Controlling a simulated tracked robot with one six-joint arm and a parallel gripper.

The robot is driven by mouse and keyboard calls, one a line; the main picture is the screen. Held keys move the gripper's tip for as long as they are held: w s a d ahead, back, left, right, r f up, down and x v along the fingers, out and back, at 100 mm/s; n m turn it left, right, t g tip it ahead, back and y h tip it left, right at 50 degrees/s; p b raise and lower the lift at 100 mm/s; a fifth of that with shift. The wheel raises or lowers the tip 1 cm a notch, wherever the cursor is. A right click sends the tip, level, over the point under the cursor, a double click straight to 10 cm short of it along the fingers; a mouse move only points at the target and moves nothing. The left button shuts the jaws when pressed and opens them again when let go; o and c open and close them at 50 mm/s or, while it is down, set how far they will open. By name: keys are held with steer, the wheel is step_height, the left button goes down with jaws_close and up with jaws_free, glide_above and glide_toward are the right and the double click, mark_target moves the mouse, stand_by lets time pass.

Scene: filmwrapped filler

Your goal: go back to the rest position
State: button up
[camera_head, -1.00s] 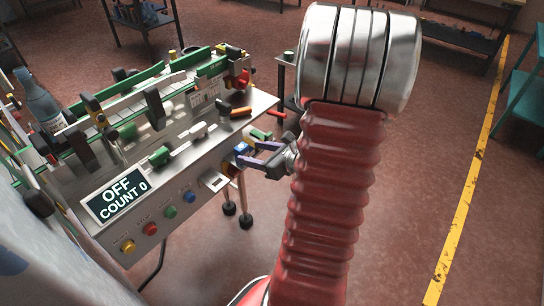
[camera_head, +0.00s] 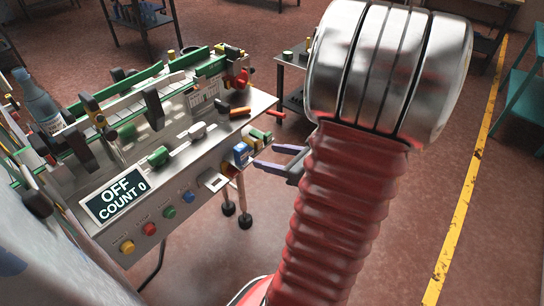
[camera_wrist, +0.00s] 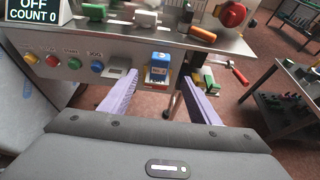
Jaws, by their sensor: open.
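My gripper (camera_head: 279,157) is open, its two purple-lined fingers apart with nothing between them. In the head view it is off the right end of the filler machine, partly hidden behind my red ribbed arm. In the wrist view the open fingers (camera_wrist: 158,97) point toward the machine's front panel, with a blue, white and yellow block (camera_wrist: 158,72) in the gap beyond them, apart from the tips. The filler machine (camera_head: 200,150) has a display (camera_head: 117,197) reading OFF and COUNT 0.
Yellow, red, green and blue buttons (camera_head: 170,212) line the machine's front. A blue bottle (camera_head: 38,105) stands at its left. A small dark table (camera_wrist: 285,100) is to the right. Open floor lies right of my arm, with a yellow line (camera_head: 470,180).

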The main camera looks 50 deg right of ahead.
stand_by(0.3)
steer(key=w+a+r+n+g+y, duration=0.1)
steer(key=a+r+n+g+y, duration=0.2)
steer(key=a+n, duration=0.75)
steer(key=w+a+r+n+g+y, duration=0.1)
steer(key=a+n+g+y, duration=0.25)
steer(key=a+n, duration=0.7)
steer(key=s+a+r+n+g+h, duration=0.1)
steer(key=s+a+r+n+h, duration=0.4)
steer(key=n, duration=0.9)
steer(key=shift+a+r+n+h, duration=0.4)
steer(key=shift+a+r+h, duration=0.45)
steer(key=shift+a+r, duration=1.3)
steer(key=shift+s+a+f, duration=0.1)
steer(key=shift+a+f, duration=0.3)
steer(key=shift+f, duration=0.1)
steer(key=shift+c, duration=0.3)
